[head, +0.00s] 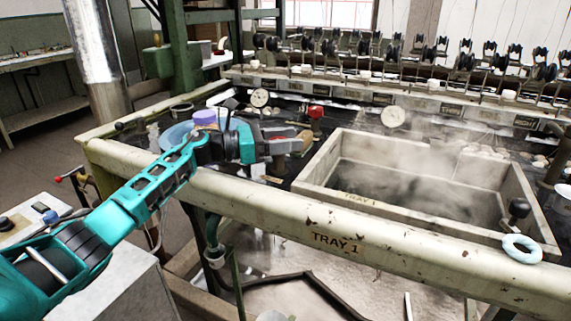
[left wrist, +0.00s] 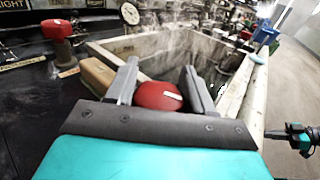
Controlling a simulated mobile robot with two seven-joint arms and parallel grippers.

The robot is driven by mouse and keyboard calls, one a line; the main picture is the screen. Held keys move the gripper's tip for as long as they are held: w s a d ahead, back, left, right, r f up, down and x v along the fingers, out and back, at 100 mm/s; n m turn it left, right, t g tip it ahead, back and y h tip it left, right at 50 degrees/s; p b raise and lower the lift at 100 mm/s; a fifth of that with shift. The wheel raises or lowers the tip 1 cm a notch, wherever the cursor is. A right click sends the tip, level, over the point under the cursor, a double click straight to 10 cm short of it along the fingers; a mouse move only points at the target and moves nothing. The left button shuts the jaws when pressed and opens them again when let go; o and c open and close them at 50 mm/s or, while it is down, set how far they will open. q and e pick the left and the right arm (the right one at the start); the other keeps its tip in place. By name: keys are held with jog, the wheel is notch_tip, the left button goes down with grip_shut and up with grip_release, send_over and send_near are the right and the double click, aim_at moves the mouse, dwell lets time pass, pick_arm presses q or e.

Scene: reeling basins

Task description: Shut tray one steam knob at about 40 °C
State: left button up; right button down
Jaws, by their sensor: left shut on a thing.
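My left gripper (head: 300,141) reaches over the front rail to the left end of the tray 1 basin (head: 340,196). In the left wrist view its fingers (left wrist: 160,93) are shut on a round red knob (left wrist: 158,97) with a white mark; the gripper hides this knob in the head view. Another red knob (head: 316,112) stands behind the gripper; it also shows in the left wrist view (left wrist: 57,30). A round white dial (head: 393,117) is behind the basin, too small to read. What looks like my right gripper (left wrist: 278,134) is at the right of the wrist view.
Steam rises from the basin. The front rail (head: 400,226) bears a TRAY 1 label. A second dial (head: 259,97) is at the back left.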

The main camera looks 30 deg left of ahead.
pick_arm(q)
jog(key=shift+f+m+g+h+b, duration=0.5)
jog(key=shift+g+b, duration=0.1)
jog(key=shift+b, duration=0.2)
jog(key=shift+r+m+g+h+b, duration=0.25)
jog(key=shift+m+g+h+b, duration=0.4)
jog(key=shift+g+b, duration=0.4)
jog(key=shift+s+d+r+m+g+h+b, duration=0.15)
jog(key=shift+m+g+h+b, duration=0.2)
jog(key=shift+m+g+b, duration=0.35)
jog(key=shift+s+d+r+m+g+h+b, duration=0.1)
jog(key=shift+m+g+h+b, duration=0.2)
jog(key=shift+m+g+b, duration=0.35)
pick_arm(e)
jog(key=shift+y, duration=0.3)
jog(key=shift+w+a+f, duration=0.1)
jog(key=shift+a+f, duration=0.15)
jog(key=shift+f, duration=0.5)
jog(key=shift+w+a+f, duration=0.15)
jog(key=shift+a+f, duration=0.15)
jog(key=shift+f, duration=0.5)
jog(key=shift+w+a+f, duration=0.1)
jog(key=shift+a+f, duration=0.15)
jog(key=shift+f, duration=0.5)
pick_arm(q)
jog(key=shift+g, duration=0.4)
pick_arm(e)
jog(key=shift+f, duration=0.1)
